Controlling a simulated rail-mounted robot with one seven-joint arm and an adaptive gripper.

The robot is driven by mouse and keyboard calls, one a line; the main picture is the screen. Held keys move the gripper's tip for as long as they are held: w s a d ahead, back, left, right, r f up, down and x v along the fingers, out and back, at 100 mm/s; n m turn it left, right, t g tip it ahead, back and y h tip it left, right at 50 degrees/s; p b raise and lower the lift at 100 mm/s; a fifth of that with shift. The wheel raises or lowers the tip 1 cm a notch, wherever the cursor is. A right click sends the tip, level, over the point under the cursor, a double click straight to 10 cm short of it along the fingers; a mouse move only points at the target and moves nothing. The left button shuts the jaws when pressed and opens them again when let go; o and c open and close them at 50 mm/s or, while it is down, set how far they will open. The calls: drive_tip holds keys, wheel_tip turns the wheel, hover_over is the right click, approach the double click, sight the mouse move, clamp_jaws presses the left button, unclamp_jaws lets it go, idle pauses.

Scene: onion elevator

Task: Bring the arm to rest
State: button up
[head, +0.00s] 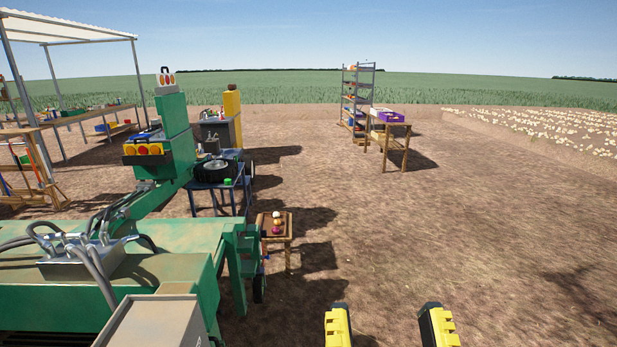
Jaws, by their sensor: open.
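My gripper (388,322) shows at the bottom edge of the head view, right of the middle. Its two yellow and black fingers stand wide apart, and nothing is between them. Bare brown soil shows behind the fingers. The rest of my arm is below the picture and hidden.
A green machine (170,275) with hoses fills the lower left. A small wooden stand (288,240) holding a few onions is beside it. A blue cart (215,186), a wooden table (396,127) and a metal shelf (351,100) are farther back. Open soil lies to the right.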

wheel_tip(320, 180, up, 28)
drive_tip(key=p, duration=2.4)
drive_tip(key=shift+p, duration=0.35)
